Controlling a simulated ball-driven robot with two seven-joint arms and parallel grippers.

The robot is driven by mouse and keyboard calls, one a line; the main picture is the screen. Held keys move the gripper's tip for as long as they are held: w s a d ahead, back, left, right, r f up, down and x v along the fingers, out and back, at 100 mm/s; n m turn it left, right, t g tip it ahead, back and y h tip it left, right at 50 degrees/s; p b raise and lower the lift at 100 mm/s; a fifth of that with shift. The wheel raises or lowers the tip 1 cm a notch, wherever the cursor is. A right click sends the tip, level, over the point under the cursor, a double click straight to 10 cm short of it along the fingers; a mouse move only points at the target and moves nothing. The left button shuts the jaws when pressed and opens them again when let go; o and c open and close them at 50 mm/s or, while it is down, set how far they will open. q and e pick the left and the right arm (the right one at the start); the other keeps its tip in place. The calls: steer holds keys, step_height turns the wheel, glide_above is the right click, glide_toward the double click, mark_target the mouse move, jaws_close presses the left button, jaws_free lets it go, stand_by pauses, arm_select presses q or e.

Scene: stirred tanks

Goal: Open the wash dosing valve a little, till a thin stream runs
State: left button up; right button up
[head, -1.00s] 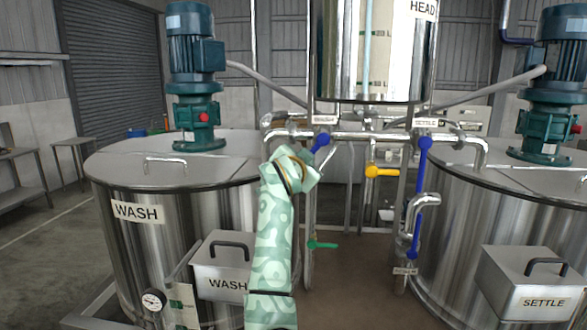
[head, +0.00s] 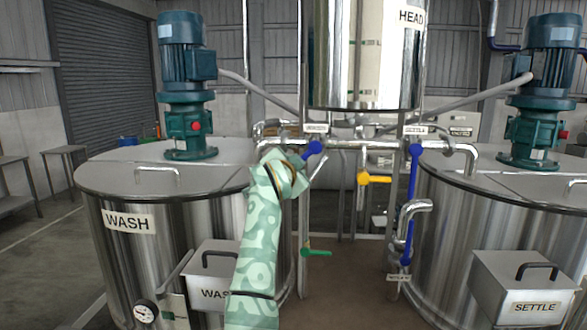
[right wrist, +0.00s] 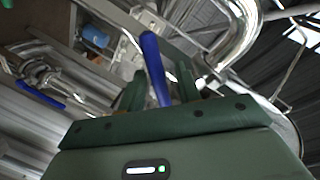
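The wash dosing valve has a blue lever (head: 314,147) on the pipe beside the wash tank (head: 200,225), under a small label too small to read. The lever slants down to the left towards my right arm. In the right wrist view, a blue lever (right wrist: 152,65) stands between the two dark green fingers of my right gripper (right wrist: 160,92). The fingers look apart, with a narrow gap beside the lever; contact is unclear. In the head view my patterned arm hides the gripper and the lever's lower end. No stream is visible. My left gripper is not in view.
The settle valve's blue lever (head: 415,155) hangs down on the right. A yellow lever (head: 374,178) sits between, and a green lever (head: 316,252) lower down. The head tank (head: 340,60) hangs above the pipe. The settle tank (head: 450,230) stands at right.

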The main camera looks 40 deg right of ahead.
steer(key=b+v, duration=0.4)
steer(key=v, duration=1.2)
steer(key=shift+a, duration=0.2)
